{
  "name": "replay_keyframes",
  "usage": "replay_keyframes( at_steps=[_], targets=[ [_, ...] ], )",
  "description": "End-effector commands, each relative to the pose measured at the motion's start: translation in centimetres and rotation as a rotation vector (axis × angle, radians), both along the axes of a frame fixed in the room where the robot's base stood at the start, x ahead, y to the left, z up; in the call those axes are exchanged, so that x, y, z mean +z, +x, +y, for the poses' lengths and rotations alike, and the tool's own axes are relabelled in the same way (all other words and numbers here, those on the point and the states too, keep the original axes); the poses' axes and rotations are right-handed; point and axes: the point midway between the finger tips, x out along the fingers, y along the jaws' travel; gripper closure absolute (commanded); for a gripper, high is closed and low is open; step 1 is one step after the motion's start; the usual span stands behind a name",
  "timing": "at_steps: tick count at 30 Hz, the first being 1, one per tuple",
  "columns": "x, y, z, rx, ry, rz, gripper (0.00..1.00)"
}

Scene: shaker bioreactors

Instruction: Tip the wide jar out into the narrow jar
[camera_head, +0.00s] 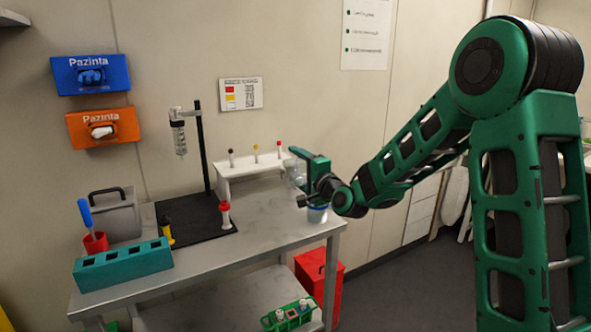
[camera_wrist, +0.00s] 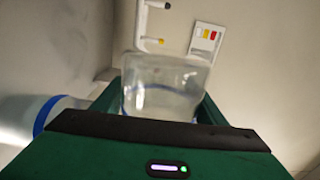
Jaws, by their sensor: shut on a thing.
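My gripper (camera_head: 300,168) is raised above the right end of the grey table (camera_head: 275,215). It is shut on a clear, wide-looking jar (camera_wrist: 165,85), held between the two green fingers in the wrist view. In the head view this jar is a small pale shape at the fingers, partly hidden. A second clear jar with a blue band (camera_wrist: 45,112), seemingly the narrow jar, shows at the left edge of the wrist view, cut off by the frame. In the head view it stands below my gripper (camera_head: 317,214), its upper part hidden. I cannot tell the held jar's exact tilt or contents.
A white rack (camera_head: 245,168) with small capped tubes stands behind, left of my gripper. A stand (camera_head: 202,140) rises from a black mat (camera_head: 195,220). A teal block (camera_head: 122,264) and a grey box (camera_head: 115,215) are at the left. A red bin (camera_head: 320,275) is under the table's right end.

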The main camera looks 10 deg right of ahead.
Motion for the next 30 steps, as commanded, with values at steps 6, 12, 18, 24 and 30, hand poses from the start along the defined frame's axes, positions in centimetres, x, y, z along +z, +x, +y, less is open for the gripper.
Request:
replay_keyframes(
  at_steps=[6,12,18,24,30],
  targets=[
    [0.03,0.00,0.01,0.000,0.000,-0.001,0.64],
    [0.02,0.00,0.00,0.000,0.000,-0.001,0.64],
    [0.09,0.04,-0.09,0.000,0.017,0.005,0.64],
    [0.31,0.12,-0.38,-0.001,0.080,0.025,0.64],
    [0.49,0.21,-0.65,0.000,0.134,0.043,0.64]
  ],
)
